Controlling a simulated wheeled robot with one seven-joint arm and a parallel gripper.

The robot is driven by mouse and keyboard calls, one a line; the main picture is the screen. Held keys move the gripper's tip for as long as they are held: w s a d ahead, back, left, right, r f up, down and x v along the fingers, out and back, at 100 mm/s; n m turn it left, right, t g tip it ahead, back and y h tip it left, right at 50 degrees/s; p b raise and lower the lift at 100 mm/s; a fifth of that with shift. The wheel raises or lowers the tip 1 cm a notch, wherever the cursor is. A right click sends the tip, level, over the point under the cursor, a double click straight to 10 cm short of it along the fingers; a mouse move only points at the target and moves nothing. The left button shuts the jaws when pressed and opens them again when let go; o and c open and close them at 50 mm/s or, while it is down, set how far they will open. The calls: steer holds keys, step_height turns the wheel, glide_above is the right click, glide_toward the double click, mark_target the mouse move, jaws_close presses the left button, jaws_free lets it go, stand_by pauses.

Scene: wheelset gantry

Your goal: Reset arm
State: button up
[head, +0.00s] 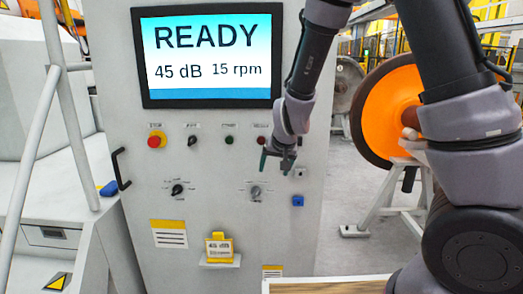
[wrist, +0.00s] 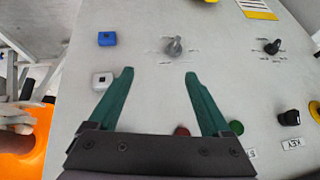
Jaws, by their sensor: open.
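My gripper (head: 279,160) hangs in front of the right part of the grey control panel (head: 215,135) in the head view. In the wrist view my gripper (wrist: 160,82) has its two green fingers spread apart with nothing between them. A grey rotary knob (wrist: 173,46) on the panel shows beyond the fingertips; it also shows in the head view (head: 255,191), below the gripper. Whether a fingertip touches the panel I cannot tell. The screen (head: 207,58) reads READY, 45 dB and 15 rpm.
An orange wheel (head: 385,105) on a stand is at the right. A white rail (head: 35,150) is at the left.

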steer(key=s+d+r+m+y, duration=0.1)
steer(key=d+r, duration=0.2)
steer(key=r, duration=0.3)
steer(key=s+d+r+y, duration=0.1)
steer(key=s+d+r, duration=0.15)
steer(key=r, duration=0.35)
steer(key=s+d+r+m+h, duration=0.1)
steer(key=s+d+r+m, duration=0.1)
steer(key=s+d+r, duration=1)
steer(key=s+d, duration=0.3)
steer(key=s, duration=0.1)
steer(key=shift+s+d+r+t+h, duration=0.15)
steer(key=shift+r+t+h, duration=0.25)
